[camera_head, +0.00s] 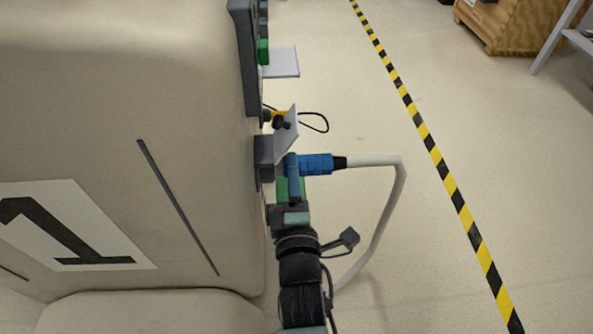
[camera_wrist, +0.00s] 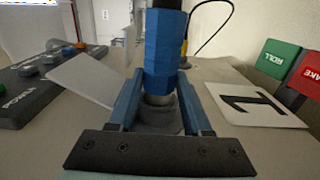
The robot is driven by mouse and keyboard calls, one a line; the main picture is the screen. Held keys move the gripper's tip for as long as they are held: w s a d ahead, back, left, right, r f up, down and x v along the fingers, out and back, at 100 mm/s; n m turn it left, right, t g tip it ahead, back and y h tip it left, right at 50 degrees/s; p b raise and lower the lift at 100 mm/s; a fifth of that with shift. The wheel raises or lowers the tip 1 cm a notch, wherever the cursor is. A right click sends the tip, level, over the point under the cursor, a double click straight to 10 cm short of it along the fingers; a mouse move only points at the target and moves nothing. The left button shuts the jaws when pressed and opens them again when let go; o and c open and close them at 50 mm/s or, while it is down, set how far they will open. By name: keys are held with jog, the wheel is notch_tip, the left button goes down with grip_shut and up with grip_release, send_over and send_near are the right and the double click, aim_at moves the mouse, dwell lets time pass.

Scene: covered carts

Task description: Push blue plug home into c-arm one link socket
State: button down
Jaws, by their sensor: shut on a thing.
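The blue plug (camera_head: 316,164) stands out sideways from the covered cart marked 1, with a pale cable running from its black end. My gripper (camera_head: 292,165) is shut around it, close to the cart's side. In the wrist view the blue plug (camera_wrist: 163,50) stands between my two blue fingers, above a metal ring. A round grey socket (camera_wrist: 158,118) lies directly below that ring, in line with the plug. In the head view a dark socket block (camera_head: 264,158) sits on the cart's side. The plug meets the socket, but how deep it sits cannot be told.
White plates (camera_head: 283,62) jut from the cart, one close beside my fingers. A yellow connector (camera_head: 280,114) with a black cord hangs nearby. In the wrist view, green (camera_wrist: 280,58) and red blocks stand at right and a dark button panel (camera_wrist: 40,95) at left.

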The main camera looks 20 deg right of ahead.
jog(key=shift+w+a+r, duration=0.1)
jog(key=shift+w+a, duration=0.15)
jog(key=shift+a, duration=0.6)
jog(key=shift+c, duration=1.3)
grip_release()
jog(key=shift+d+r, duration=0.1)
jog(key=shift+r, duration=0.05)
jog(key=shift+s, duration=0.3)
jog(key=p+v, duration=0.5)
jog(key=v, duration=0.7)
jog(key=shift+s+a+f, duration=0.2)
jog(key=shift+a+f, duration=0.1)
jog(key=shift+f, duration=0.1)
